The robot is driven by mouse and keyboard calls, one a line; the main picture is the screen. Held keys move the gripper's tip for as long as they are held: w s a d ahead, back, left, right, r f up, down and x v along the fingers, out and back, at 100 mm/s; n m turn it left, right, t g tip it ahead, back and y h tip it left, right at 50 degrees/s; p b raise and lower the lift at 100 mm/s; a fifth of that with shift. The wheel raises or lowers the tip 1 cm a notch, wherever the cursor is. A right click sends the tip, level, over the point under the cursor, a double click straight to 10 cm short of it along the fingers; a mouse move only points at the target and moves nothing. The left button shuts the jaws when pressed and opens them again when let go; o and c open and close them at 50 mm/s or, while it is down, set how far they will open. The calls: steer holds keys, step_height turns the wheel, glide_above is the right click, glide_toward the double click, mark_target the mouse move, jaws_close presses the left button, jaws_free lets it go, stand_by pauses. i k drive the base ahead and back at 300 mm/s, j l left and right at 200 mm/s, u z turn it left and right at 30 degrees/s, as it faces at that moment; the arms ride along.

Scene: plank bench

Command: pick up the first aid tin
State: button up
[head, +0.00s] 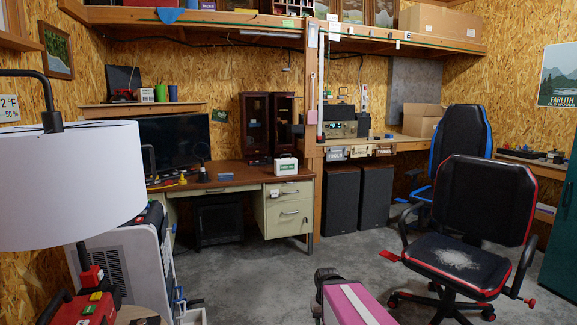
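A white tin with a green label (286,167), which looks like the first aid tin, stands upright on the brown desk (235,180), near its right end and above the drawers. Its front faces me and nothing covers it. The small print on it is too small to read.
A small blue object (225,177) lies on the desk left of the tin, and a dark red cabinet (267,125) stands behind. A black office chair (465,230) is at right, a lamp (65,180) at near left. Grey floor (255,275) is open before the desk.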

mark_target(282, 166)
steer(key=i+l, duration=0.15)
steer(key=i, duration=0.5)
steer(key=i+l, duration=0.15)
steer(key=i, duration=0.5)
steer(key=i+l, duration=0.15)
steer(key=i, duration=0.45)
steer(key=l+z, duration=0.05)
